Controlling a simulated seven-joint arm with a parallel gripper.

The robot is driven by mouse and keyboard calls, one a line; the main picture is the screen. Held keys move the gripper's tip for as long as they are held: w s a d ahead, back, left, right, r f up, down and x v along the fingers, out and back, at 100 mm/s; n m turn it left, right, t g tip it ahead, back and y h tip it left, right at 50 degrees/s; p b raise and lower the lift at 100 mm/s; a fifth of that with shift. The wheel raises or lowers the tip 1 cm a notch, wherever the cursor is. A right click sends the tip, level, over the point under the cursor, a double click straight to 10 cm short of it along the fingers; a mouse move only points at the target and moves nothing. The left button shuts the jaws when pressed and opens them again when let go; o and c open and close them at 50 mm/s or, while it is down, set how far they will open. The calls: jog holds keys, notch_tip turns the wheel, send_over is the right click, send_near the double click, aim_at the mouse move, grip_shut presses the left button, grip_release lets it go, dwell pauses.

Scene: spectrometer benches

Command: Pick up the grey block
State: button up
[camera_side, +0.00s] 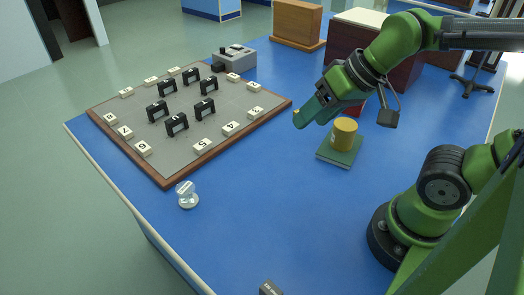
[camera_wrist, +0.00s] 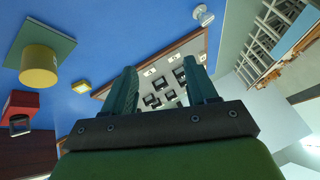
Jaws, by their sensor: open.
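A small dark grey block (camera_side: 269,288) with pale lettering lies at the bottom edge of the side view, partly cut off. I do not make it out in the wrist view. My gripper (camera_side: 306,115) is in the air over the blue table, far up and right of this block. In the wrist view my gripper (camera_wrist: 160,80) has its two green fingers apart, with nothing held between them. A grey box (camera_side: 234,56) with fittings on top stands beyond the board; I cannot tell if it counts as a block.
A brown-edged board (camera_side: 180,180) carries several black frames and numbered white tiles. A yellow cylinder (camera_side: 344,134) stands on a green plate (camera_side: 340,158) near my gripper. A clear glass piece (camera_side: 187,195) stands by the board. A small yellow item (camera_wrist: 81,87) lies nearby. The front table is mostly clear.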

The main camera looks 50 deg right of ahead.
jog(key=a+f+n+g, duration=0.2)
jog(key=a+n+g, duration=0.1)
jog(key=a+n, duration=0.35)
jog(key=n+g+h, duration=0.2)
jog(key=n+g, duration=0.3)
jog(key=n, duration=2.7)
send_over(271, 289)
notch_tip(271, 289, down, 15)
jog(key=shift+w+r, duration=0.15)
jog(key=shift+r, duration=0.05)
jog(key=shift+s+f, duration=0.2)
jog(key=shift+f, duration=2.75)
jog(key=shift+c, duration=0.4)
